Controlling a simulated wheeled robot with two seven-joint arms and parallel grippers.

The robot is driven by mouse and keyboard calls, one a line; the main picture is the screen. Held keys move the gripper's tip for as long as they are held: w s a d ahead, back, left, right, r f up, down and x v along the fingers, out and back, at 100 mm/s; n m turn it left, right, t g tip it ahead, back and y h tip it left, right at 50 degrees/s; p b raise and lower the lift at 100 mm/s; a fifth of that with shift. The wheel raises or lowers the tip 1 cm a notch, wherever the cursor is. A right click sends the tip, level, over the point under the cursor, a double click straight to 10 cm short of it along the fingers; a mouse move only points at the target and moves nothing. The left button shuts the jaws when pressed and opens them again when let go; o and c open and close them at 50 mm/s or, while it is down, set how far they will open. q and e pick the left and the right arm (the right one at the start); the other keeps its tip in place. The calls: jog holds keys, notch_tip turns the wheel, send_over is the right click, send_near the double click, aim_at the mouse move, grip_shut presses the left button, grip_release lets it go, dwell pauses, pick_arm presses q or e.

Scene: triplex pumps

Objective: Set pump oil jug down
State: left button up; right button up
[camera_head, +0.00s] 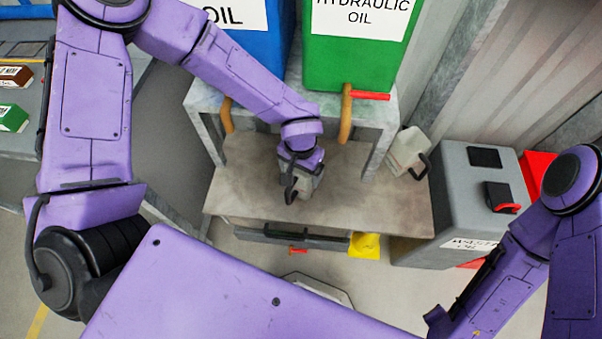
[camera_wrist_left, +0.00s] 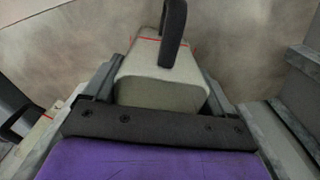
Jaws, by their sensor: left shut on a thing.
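My left gripper (camera_head: 300,186) is over the middle of the brown bench top (camera_head: 375,200), under the drum rack. In the left wrist view, the pump oil jug (camera_wrist_left: 160,88), cream with a black handle (camera_wrist_left: 173,35), sits between the two grey fingers, which are shut on it. In the head view the arm and gripper hide most of this jug. Whether its base touches the bench top cannot be told. My right arm shows at the lower right, but its gripper is out of view.
A second cream jug (camera_head: 407,150) with a black handle stands right of the rack, beside a grey bin (camera_head: 470,215). Blue (camera_head: 255,45) and green (camera_head: 350,60) oil drums with taps stand above. The bench top is bare on both sides of the gripper.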

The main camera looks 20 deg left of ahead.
pick_arm(q)
jog(key=shift+w+f, duration=0.1)
jog(key=shift+f, duration=0.7)
jog(key=shift+d, duration=0.1)
jog(key=shift+r, duration=0.1)
jog(key=o, duration=1.3)
jog(key=shift+f, duration=0.2)
jog(key=shift+c, duration=0.2)
jog(key=shift+r, duration=0.1)
